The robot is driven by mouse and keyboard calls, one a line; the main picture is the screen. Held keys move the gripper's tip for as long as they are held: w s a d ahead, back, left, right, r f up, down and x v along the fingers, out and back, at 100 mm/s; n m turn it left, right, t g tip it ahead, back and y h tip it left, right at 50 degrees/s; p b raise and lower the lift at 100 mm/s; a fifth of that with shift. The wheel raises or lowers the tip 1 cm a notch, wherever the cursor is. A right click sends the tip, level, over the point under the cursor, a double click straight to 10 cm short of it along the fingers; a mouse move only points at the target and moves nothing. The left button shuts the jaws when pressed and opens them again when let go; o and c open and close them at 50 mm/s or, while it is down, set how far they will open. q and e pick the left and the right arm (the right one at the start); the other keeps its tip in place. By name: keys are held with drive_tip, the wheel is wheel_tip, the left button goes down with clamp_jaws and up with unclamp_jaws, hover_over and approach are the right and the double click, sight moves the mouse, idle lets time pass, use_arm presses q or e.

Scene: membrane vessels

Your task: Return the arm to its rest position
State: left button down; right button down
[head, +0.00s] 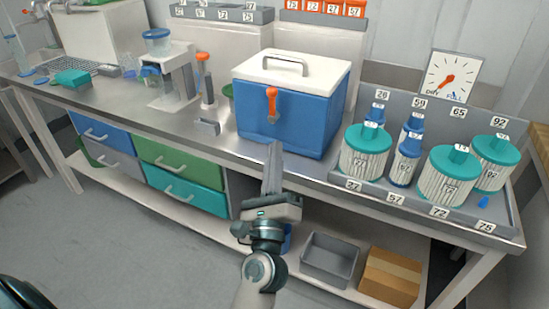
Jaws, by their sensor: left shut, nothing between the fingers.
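My left gripper (272,168) is in the middle of the head view, at the front edge of the bench, with its fingers together and nothing between them. Its fingers point up, in front of the blue cooler box (290,105) with a white lid and an orange latch. Whether they touch the bench edge or the box I cannot tell. The arm comes up from the bottom of the view. My right gripper is not in view.
A tray (418,208) on the bench's right holds several teal-capped vessels and blue bottles beside a dial (450,77). A grey bin (330,260) and a cardboard box (391,276) stand on the lower shelf. Coloured drawers (180,160) are at left. The floor at left is clear.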

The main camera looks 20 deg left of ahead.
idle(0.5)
